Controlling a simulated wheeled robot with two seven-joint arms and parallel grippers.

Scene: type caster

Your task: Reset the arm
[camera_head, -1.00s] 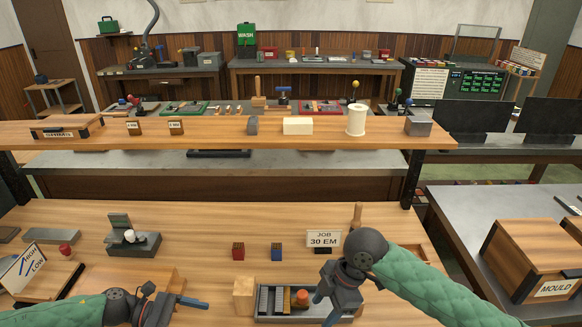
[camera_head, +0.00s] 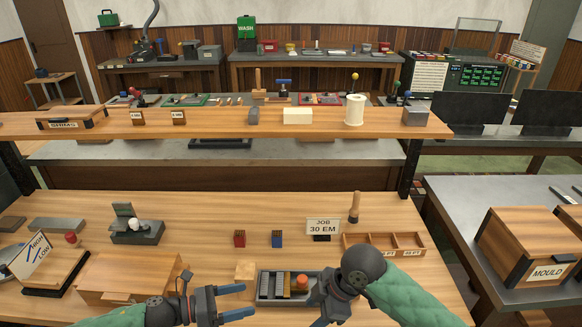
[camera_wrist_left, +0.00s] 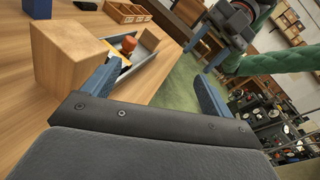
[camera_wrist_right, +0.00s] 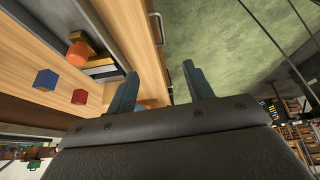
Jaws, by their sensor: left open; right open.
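My left gripper (camera_head: 236,301) is at the front of the bench in the head view, left of the grey metal tray (camera_head: 262,288). Its blue fingers are spread with nothing between them, as the left wrist view (camera_wrist_left: 150,92) shows. My right arm comes in from the right, and its wrist stands over the right end of the tray. In the right wrist view the right gripper (camera_wrist_right: 160,85) is open and empty, past the bench's front edge.
A wooden block (camera_head: 245,271) stands by the tray, which holds grey pieces and an orange knob (camera_head: 302,281). Red (camera_head: 239,238) and blue (camera_head: 277,239) blocks, a JOB sign (camera_head: 323,227) and a divided wooden box (camera_head: 384,244) sit behind. A wooden box (camera_head: 130,275) stands at left.

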